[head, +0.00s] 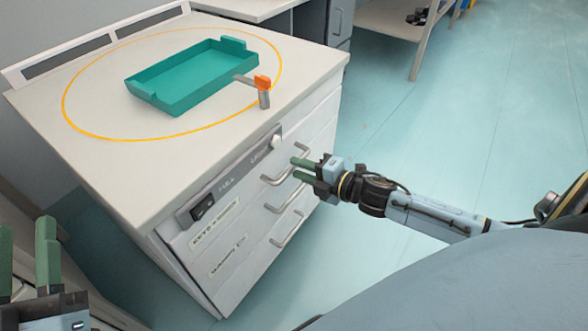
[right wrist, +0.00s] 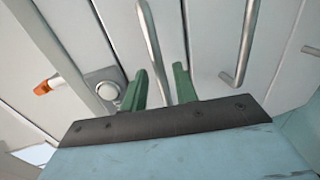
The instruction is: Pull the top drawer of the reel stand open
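The reel stand (head: 150,190) is a pale cabinet at the left of the head view. Its drawer fronts look flush and closed. The top drawer's bar handle (head: 270,181) also runs down the middle of the right wrist view (right wrist: 148,30). My right gripper (head: 297,168) is open at the right part of this handle. In the wrist view its green fingers (right wrist: 158,88) lie one on each side of the bar, with gaps visible. Whether the bar is fully between the fingertips in depth, I cannot tell. My left gripper (head: 26,252) is open and empty at the lower left, away from the stand.
A teal tray (head: 165,98) lies on the stand top inside a yellow ring, beside an orange-tipped post (head: 263,88). Lower handles (head: 287,232) sit below the top one. A round knob (right wrist: 108,90) is near my right fingers. The floor (head: 450,120) at right is clear.

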